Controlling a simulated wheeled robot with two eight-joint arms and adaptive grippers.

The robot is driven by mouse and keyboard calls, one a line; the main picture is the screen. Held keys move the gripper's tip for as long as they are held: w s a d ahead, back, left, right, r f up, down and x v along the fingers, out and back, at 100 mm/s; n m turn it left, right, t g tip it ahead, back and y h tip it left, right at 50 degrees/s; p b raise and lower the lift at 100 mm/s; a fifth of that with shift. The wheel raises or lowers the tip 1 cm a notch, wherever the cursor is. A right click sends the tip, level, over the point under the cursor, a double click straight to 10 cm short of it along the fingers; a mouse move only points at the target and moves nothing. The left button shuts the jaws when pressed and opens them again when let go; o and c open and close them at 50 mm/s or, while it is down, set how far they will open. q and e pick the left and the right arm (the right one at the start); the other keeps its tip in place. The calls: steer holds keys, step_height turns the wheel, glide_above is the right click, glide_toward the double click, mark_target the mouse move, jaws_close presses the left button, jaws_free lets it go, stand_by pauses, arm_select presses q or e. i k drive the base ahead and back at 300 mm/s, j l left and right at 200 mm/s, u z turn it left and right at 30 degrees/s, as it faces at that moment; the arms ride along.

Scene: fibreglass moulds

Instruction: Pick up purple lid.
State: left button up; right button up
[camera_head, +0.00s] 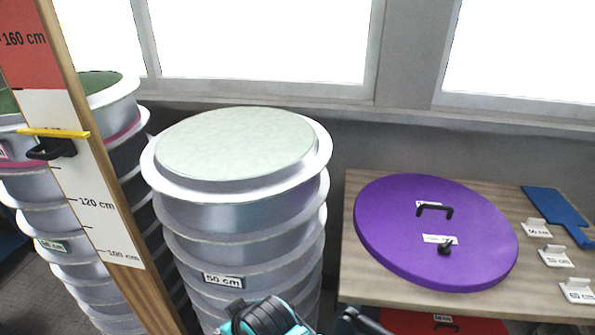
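The purple lid (400,225) is a large round disc lying flat on the wooden table (362,285) at the right. It has a black bar handle (434,209), a small black knob (445,247) and white labels on top. Nothing touches the lid from above. A teal and black piece of my arm (266,318) shows at the bottom middle, with a dark part beside it at the bottom edge. Both are apart from the lid. No gripper fingers can be made out, and I cannot tell which arm this is.
A tall ribbed mould stack (240,250) marked 50 cm stands left of the table. A wooden height gauge (95,170) with a yellow slider (52,133) stands before another stack (115,100). A blue piece (555,213) and small white label stands (555,257) lie right of the lid. A red lid (470,323) is below the tabletop.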

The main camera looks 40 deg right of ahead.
mark_target(402, 219)
steer(key=z, duration=2.65)
